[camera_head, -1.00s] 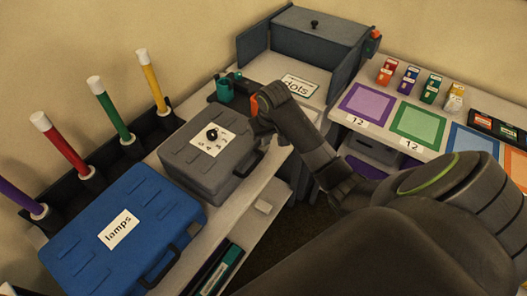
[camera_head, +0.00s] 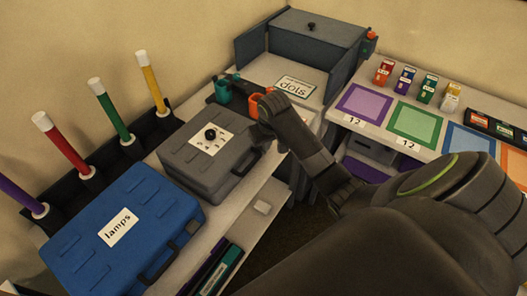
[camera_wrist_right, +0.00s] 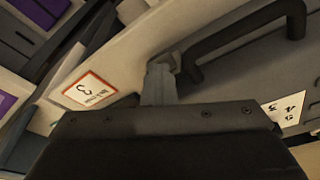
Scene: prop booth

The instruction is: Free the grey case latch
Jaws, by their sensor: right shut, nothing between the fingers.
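The grey case (camera_head: 190,172) lies shut on the left-hand counter, with a black knob (camera_head: 210,134) on a white card on its lid. Its dark handle (camera_head: 248,161) is at the front side and also shows large in the right wrist view (camera_wrist_right: 235,32). My right gripper (camera_head: 259,132) is at the case's far front corner, pointing down. In the right wrist view its shut, empty fingers (camera_wrist_right: 160,75) are beside the handle's end, at a small grey piece (camera_wrist_right: 168,61) that may be the latch. Whether they touch it I cannot tell. My left gripper is out of view.
A blue case (camera_head: 130,225) labelled lamps lies nearer. Coloured tubes (camera_head: 110,110) stand in a black rack behind.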

